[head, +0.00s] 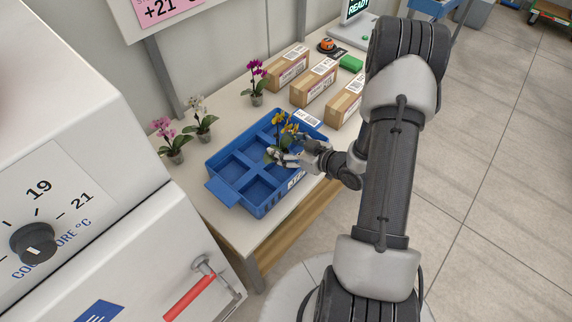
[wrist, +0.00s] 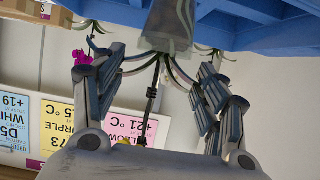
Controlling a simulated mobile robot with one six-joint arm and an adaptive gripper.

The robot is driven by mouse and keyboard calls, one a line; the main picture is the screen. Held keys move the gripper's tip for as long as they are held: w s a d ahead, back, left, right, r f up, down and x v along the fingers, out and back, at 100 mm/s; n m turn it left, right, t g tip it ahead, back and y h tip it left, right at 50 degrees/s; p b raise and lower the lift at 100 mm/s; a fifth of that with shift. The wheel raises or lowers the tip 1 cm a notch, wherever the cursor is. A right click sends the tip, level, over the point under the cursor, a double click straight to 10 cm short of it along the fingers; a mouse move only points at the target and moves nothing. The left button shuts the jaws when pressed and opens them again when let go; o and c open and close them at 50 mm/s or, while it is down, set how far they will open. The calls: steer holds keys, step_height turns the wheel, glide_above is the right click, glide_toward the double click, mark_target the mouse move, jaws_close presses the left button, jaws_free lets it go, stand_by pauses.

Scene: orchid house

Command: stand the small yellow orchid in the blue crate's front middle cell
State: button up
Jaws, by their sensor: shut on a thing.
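The small yellow orchid (head: 285,128) stands about upright over the blue crate (head: 215,191), with yellow flowers above my gripper (head: 274,157). My gripper is shut on the orchid and reaches over the crate's front side from the right. In the wrist view, which is upside down, the orchid's grey pot (wrist: 167,25), leaves and dark stem show between my fingers (wrist: 155,72). The crate (wrist: 270,30) fills the top of that view. The crate has two rows of cells; the left ones look empty. My gripper hides part of the front cells, and I cannot tell how deep the pot is.
A pink orchid (head: 174,143), a white orchid (head: 203,122) and a magenta orchid (head: 256,80) stand behind the crate on the bench. Cardboard boxes (head: 314,82) stand to its right. A white cabinet (head: 70,150) is at left.

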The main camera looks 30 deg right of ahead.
steer(key=shift+f+b, duration=0.85)
steer(key=shift+f, duration=2.55)
steer(key=shift+f, duration=0.15)
steer(key=o, duration=1.3)
